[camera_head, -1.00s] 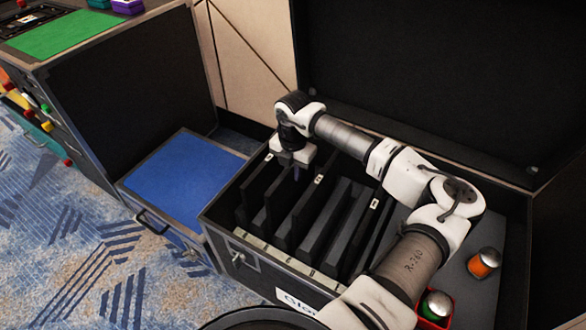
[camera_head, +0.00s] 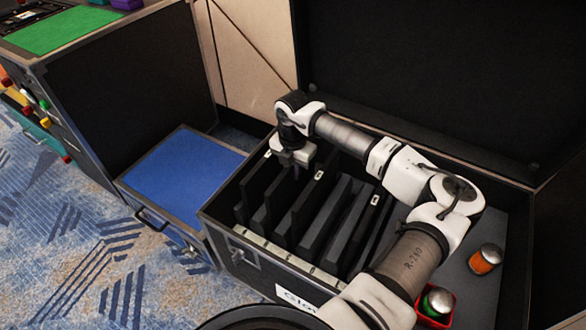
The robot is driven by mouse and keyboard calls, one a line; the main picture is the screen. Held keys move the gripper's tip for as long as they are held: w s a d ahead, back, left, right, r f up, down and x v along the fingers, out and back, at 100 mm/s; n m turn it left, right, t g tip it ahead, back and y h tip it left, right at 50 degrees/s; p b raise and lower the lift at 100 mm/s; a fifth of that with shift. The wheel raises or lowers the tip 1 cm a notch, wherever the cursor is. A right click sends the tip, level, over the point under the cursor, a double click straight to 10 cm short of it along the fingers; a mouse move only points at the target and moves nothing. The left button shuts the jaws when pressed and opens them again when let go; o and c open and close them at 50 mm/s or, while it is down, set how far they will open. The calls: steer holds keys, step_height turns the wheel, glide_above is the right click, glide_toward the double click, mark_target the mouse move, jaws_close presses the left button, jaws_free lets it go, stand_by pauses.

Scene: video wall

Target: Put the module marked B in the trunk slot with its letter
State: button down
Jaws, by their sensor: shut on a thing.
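The open black trunk (camera_head: 222,232) stands in the middle with a row of upright dark dividers and panels inside. My gripper (camera_head: 295,168) is over the back left part of the row, pointing down. It is shut on a thin dark module (camera_head: 284,194), which stands upright among the slots at the left. Its lower part is hidden by the slot walls, and I cannot read a letter on it. Small white tags (camera_head: 318,174) show on some panels, and a pale strip (camera_head: 272,252) runs along the front of the slots. Their letters are too small to read.
The raised trunk lid (camera_head: 430,80) stands behind my arm. A red tray (camera_head: 447,318) with a green, silver-topped item and an orange jar (camera_head: 485,261) are at the right. A blue-topped box (camera_head: 185,170) stands left of the trunk.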

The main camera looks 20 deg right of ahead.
steer(key=shift+f+b, duration=0.3)
steer(key=shift+f, duration=0.1)
stand_by(0.3)
steer(key=c, duration=0.8)
jaws_free()
steer(key=shift+c, duration=0.2)
steer(key=shift+r+p, duration=2.5)
steer(key=shift+r, duration=1.55)
